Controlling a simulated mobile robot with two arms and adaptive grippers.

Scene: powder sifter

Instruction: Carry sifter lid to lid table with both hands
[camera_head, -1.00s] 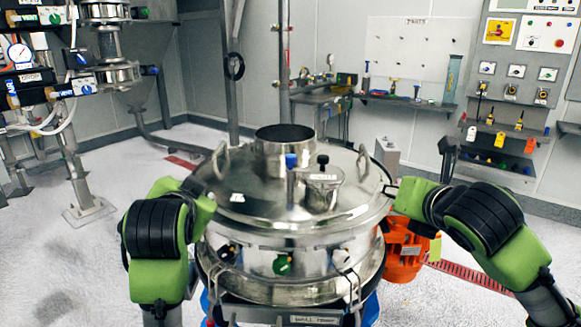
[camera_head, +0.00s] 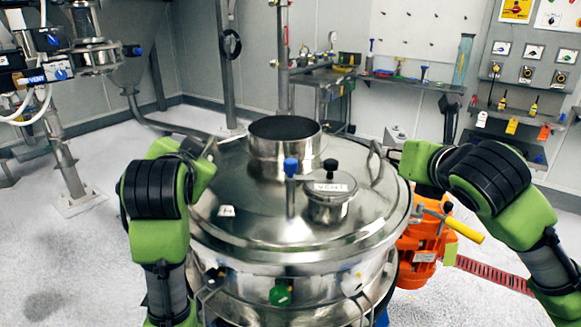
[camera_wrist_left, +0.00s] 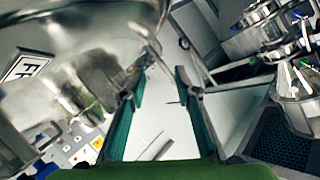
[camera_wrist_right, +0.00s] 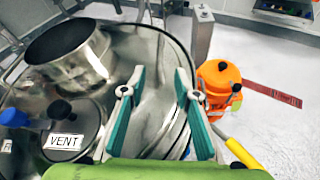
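The round steel sifter lid (camera_head: 250,215) sits over the sifter body (camera_head: 245,290), carrying a wide open spout (camera_head: 262,150) and a small VENT cap (camera_head: 330,197). Its right loop handle (camera_head: 375,160) stands near the rim; the left handle is largely covered by my left arm. My left gripper (camera_wrist_left: 160,85) is open beside the lid's left edge, with pale floor between its fingers. My right gripper (camera_wrist_right: 160,80) is open over the lid's right rim, with shiny lid metal behind its fingers. I cannot make out a handle between either pair of fingers.
An orange motor (camera_head: 422,250) with a yellow bar (camera_head: 465,226) stands right of the sifter. A bench (camera_head: 320,80) and a wall shelf (camera_head: 410,80) are behind. Steel equipment (camera_head: 85,40) stands at the left. Grey floor is open at the left.

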